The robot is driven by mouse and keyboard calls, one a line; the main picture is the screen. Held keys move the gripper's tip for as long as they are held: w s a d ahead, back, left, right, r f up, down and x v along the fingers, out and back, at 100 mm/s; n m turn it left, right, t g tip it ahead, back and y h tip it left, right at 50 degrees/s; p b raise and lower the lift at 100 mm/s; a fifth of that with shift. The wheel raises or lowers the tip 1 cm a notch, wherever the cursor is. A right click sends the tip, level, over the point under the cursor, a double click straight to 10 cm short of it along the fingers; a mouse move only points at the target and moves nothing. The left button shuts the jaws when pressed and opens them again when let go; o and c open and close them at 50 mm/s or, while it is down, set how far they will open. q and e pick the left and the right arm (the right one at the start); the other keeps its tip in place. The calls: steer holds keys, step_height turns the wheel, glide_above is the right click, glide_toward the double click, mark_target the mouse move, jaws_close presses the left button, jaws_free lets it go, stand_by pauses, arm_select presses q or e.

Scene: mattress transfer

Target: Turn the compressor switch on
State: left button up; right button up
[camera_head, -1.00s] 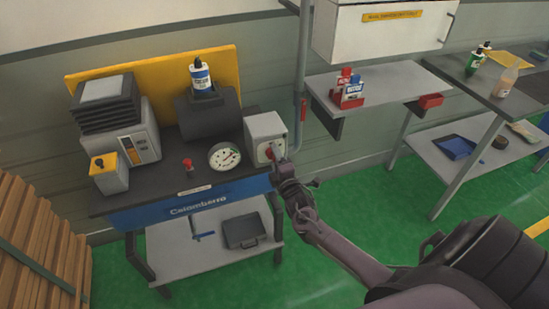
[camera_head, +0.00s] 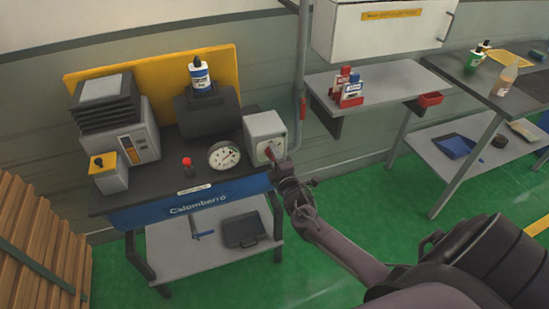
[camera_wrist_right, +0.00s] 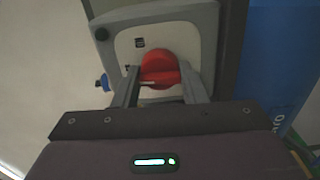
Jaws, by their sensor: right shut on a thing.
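The compressor switch is a red rotary knob (camera_wrist_right: 158,70) on the pale front plate of a grey box (camera_head: 262,125) at the right end of the workbench. In the head view the knob shows as a small red shape (camera_head: 270,151) in front of the plate, partly hidden by my gripper. My right gripper (camera_head: 279,163) reaches the box from the lower right. In the right wrist view its two fingers (camera_wrist_right: 158,88) stand on either side of the knob's grip, shut on it. My left gripper is not in view.
The bench (camera_head: 140,192) also carries a pressure gauge (camera_head: 224,156), a small red-topped knob (camera_head: 187,163), a dark tank (camera_head: 208,114) and a grey machine (camera_head: 133,145). A vertical pipe (camera_head: 303,60) runs behind the box.

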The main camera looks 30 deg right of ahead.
steer(key=m+b, duration=0.1)
steer(key=m, duration=1)
stand_by(0.3)
steer(key=shift+f+m, duration=0.1)
steer(key=shift+m, duration=0.3)
steer(key=o, duration=1)
steer(key=shift+s, duration=0.1)
steer(key=b+v, duration=0.1)
steer(key=v, duration=0.6)
steer(key=shift+s+b, duration=0.35)
steer(key=shift+b, duration=0.05)
